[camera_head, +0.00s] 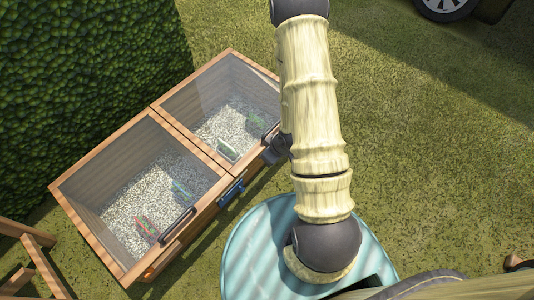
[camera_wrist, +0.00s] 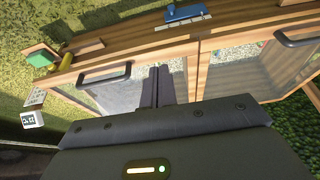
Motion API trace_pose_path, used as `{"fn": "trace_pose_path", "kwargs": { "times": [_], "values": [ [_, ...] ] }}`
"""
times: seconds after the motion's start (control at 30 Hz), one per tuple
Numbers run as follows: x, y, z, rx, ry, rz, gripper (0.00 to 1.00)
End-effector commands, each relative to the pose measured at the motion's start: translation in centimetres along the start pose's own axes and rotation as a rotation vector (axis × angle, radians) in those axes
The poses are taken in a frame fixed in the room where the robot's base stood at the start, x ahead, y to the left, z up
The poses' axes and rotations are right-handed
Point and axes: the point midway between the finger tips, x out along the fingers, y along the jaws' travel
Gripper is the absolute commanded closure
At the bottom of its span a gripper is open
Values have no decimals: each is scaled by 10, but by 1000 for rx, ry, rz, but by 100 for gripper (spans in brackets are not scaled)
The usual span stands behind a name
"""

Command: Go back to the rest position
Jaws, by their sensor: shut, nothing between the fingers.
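My gripper (camera_wrist: 157,88) is shut and empty, its two dark fingers together in the wrist view. It points at the wooden cold frame (camera_wrist: 215,33), over or close to a glazed lid. In the head view, my arm reaches up the picture. My gripper (camera_head: 274,151) shows only partly beside the arm, near the front edge of the frame's right-hand section. The wooden cold frame (camera_head: 152,114) has two glazed lids that look closed. I cannot tell whether the fingers touch the frame.
Pale gravel (camera_head: 140,195) and small items lie under the glass. A dark handle (camera_head: 178,224) and a blue latch (camera_head: 231,192) are at the front. A hedge (camera_head: 80,70) stands behind, a round teal table (camera_head: 250,250) below. Open grass (camera_head: 430,150) is at right.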

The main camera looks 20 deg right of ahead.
Motion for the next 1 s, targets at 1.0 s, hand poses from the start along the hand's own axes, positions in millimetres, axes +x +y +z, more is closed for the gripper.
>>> {"fn": "trace_pose_path", "kwargs": {
  "times": [1.0],
  "values": [
    [-138,3,-56,245,-120,172,100]
  ]
}}
